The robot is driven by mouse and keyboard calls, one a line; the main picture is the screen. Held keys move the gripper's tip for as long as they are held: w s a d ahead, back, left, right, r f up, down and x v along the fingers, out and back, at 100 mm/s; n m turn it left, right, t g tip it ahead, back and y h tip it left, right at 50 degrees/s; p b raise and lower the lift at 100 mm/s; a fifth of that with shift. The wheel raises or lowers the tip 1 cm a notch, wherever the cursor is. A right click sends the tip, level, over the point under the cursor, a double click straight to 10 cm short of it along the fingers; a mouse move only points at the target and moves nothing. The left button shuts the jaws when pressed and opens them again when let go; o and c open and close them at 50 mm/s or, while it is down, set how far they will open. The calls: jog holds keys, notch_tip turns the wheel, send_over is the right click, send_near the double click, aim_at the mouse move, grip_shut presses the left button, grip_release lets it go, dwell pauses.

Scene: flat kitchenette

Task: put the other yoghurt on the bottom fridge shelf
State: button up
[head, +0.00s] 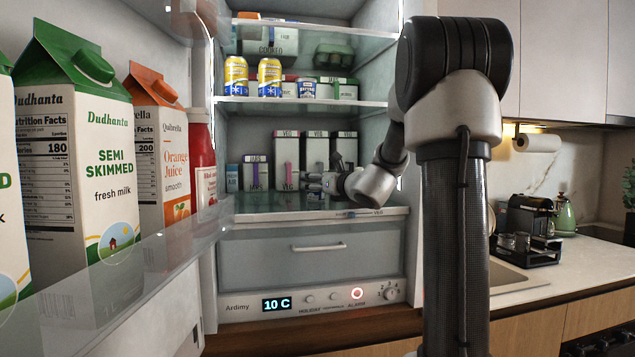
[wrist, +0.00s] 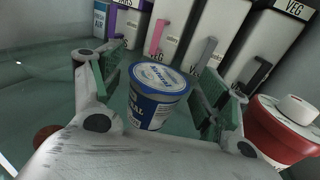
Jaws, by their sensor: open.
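A blue and white yoghurt cup (wrist: 160,98) stands upright between my fingers in the wrist view, seemingly on the glass bottom shelf (wrist: 45,95). My gripper (wrist: 163,77) is open around the cup, with a small gap showing on each side. In the head view my gripper (head: 318,184) reaches into the fridge just above the bottom shelf (head: 270,213), in front of the cartons. The cup is too small and covered to make out there. Another blue and white cup (head: 307,88) stands on the shelf above.
Tall cartons (head: 315,152) stand behind my gripper on the bottom shelf. A red and white container (wrist: 283,130) is close to my right finger. Yellow cans (head: 269,77) stand on the shelf above. The open door with drink cartons (head: 90,160) is at left.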

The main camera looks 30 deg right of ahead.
jog(key=s, duration=1.1)
jog(key=shift+d, duration=0.2)
jog(key=shift+s, duration=0.1)
